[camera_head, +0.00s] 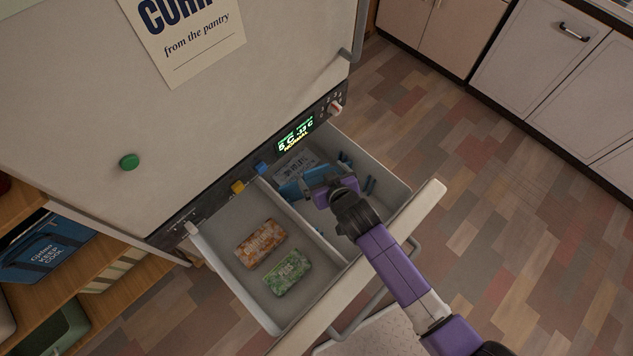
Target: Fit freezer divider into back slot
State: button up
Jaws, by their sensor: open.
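The freezer drawer (237,293) is pulled out below the control panel. A pale upright wall (322,240), which looks like the divider, runs front to back and splits it into left and right compartments. Its back end is near a yellow tab (238,187) and a blue tab (261,168); I cannot tell whether it sits in a slot. My gripper (314,190) is open above the right compartment, to the right of this wall. The fingertips and any contact are hard to make out.
An orange packet (260,243) and a green packet (287,272) lie in the left compartment. The drawer front (418,207) rises beneath my arm. Open floor (500,190) lies to the right, with cabinets (545,60) beyond.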

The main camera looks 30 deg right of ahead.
aim_at(317, 170)
jog(key=shift+x, duration=2.2)
jog(key=shift+a, duration=0.1)
jog(key=c, duration=2.1)
jog(key=shift+r, duration=0.1)
